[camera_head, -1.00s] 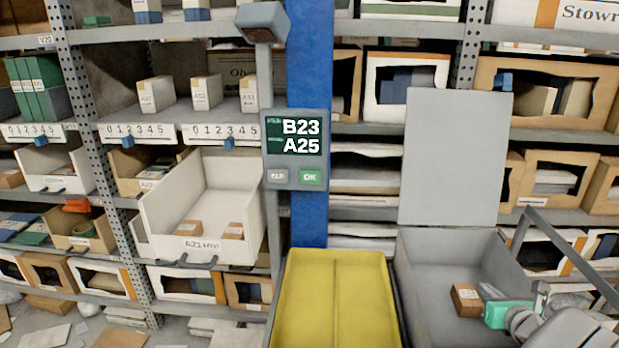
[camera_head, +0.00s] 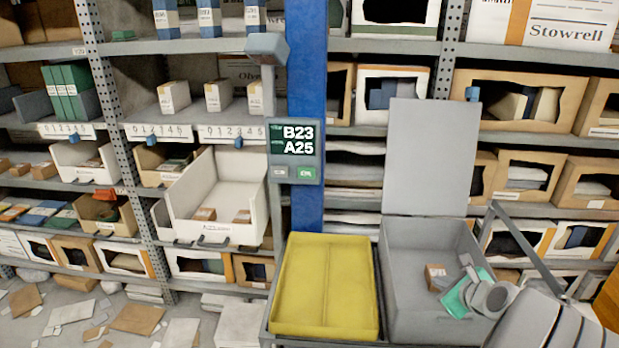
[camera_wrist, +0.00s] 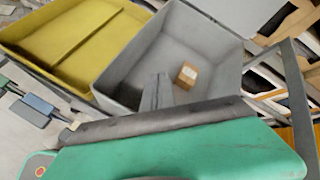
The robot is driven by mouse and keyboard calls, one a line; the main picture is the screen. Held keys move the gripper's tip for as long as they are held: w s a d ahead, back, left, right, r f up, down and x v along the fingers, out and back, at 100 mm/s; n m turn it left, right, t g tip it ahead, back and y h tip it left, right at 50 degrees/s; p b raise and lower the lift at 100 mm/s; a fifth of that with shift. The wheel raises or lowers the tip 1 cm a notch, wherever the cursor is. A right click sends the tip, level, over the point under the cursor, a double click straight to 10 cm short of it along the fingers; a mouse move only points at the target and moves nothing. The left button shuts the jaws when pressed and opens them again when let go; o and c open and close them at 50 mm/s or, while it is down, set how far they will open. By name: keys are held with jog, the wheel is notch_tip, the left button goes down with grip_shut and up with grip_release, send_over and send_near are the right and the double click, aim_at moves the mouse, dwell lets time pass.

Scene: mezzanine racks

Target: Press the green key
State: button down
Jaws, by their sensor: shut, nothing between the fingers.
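The green key (camera_head: 305,173) is at the lower right of the grey panel (camera_head: 295,148) on the blue post, beside a grey key (camera_head: 280,173). In the wrist view my fingers (camera_wrist: 157,92) show against the bin. The key is not in the wrist view.
A small brown box (camera_head: 437,277) lies in the grey bin, close to my gripper in the picture. The bin's raised lid (camera_head: 431,150) stands between my gripper's side and the panel. A yellow tray (camera_head: 327,287) sits to the left, empty. Racks fill the background.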

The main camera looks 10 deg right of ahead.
jog(key=s+a+f+n+g+y, duration=0.1)
jog(key=s+a+n+g, duration=0.25)
jog(key=a+n, duration=0.8)
jog(key=s+a+f+n+g+y, duration=0.1)
jog(key=s+a+f+n+g, duration=0.2)
jog(key=a+n, duration=0.9)
jog(key=s+a+f+n+g+b, duration=0.2)
jog(key=s+a+f+n+b, duration=0.3)
jog(key=b, duration=0.5)
notch_tip(320, 180, down, 3)
jog(key=s+n, duration=0.2)
jog(key=s, duration=0.1)
jog(key=shift+r+h, duration=0.2)
jog(key=shift+h, duration=0.2)
